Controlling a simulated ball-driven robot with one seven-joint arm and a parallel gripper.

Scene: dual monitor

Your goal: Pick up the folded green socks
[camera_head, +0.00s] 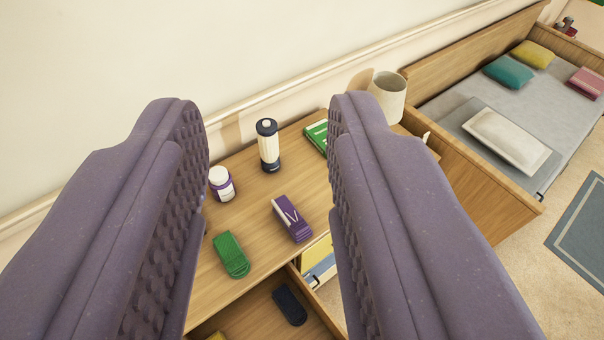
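The folded green socks (231,254) lie on the wooden desk top (255,192), near its front edge, left of centre in the head camera view. My gripper (265,115) shows as two large purple-grey fingers with bumpy inner pads, spread wide apart. It is open and nothing is between the pads. The socks show in the gap between the fingers, close to the left finger and farther off than it. The fingers hide parts of the desk on both sides.
A purple folded item (291,218) lies right of the socks. A white-and-purple jar (221,183) and a black-and-cream canister (268,146) stand behind. A green book (317,137) lies farther back. Below the front edge, an open drawer holds a dark item (289,305). A bed (530,90) stands right.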

